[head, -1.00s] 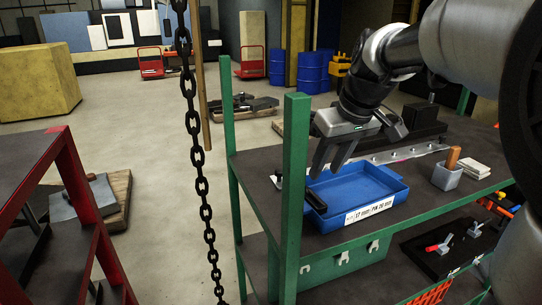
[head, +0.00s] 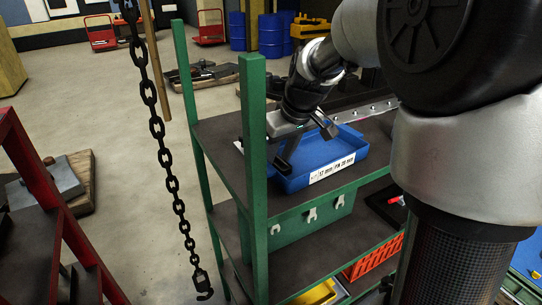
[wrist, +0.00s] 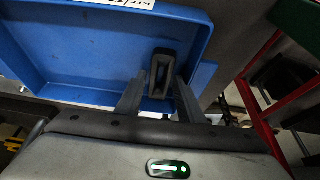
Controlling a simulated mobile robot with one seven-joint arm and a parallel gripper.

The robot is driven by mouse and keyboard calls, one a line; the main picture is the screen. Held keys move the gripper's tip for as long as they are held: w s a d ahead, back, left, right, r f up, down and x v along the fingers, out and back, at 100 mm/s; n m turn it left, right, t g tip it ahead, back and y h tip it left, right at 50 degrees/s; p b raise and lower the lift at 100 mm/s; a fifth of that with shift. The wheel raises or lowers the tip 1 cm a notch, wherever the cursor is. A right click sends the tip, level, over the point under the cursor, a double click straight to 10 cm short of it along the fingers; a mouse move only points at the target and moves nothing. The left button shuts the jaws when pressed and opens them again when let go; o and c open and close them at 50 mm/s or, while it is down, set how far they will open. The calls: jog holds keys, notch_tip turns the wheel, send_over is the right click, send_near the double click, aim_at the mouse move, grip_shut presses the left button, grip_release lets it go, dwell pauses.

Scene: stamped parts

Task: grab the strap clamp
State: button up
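The strap clamp (wrist: 161,55), a dark oval loop, shows in the wrist view at the wall of the blue tray (wrist: 85,50). My gripper (wrist: 160,76) is open, with one finger on each side of the clamp and a visible gap to it. In the head view the blue tray (head: 345,153) stands on the green rack's upper shelf, with a white label on its front. My gripper (head: 306,148) is over its left end, fingers pointing down. The clamp cannot be made out there; my gripper seems to cover it.
A green rack post (head: 253,170) stands close left of my gripper. A chain with a hook (head: 165,165) hangs further left. A red rack (head: 58,240) is at the lower left.

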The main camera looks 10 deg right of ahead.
jog(key=shift+r, duration=0.1)
grip_shut()
